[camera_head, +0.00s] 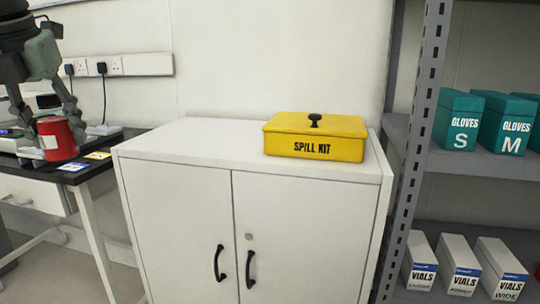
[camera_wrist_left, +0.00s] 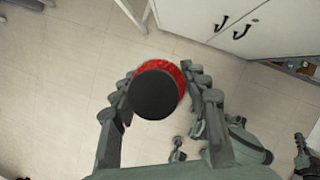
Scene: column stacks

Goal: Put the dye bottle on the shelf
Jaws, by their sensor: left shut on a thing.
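The dye bottle (camera_head: 57,138) is red with a pale label and shows at the left of the head view, above the bench's near end. In the left wrist view its round black cap (camera_wrist_left: 154,94) faces the camera, with the red body (camera_wrist_left: 174,70) behind it. My left gripper (camera_head: 53,122) comes down from above and is shut on the bottle, one finger on each side. The grey shelf unit (camera_head: 408,190) stands at the right. Its upper board holds green glove boxes (camera_head: 458,120); its lower board holds white vial boxes (camera_head: 460,264).
A white cabinet (camera_head: 175,215) stands between bench and shelf, with a yellow spill kit (camera_head: 315,148) on top. The cabinet top is bare at left. The black bench (camera_head: 98,166) carries small cards and equipment. The shelf's perforated upright (camera_head: 415,150) stands at its left edge.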

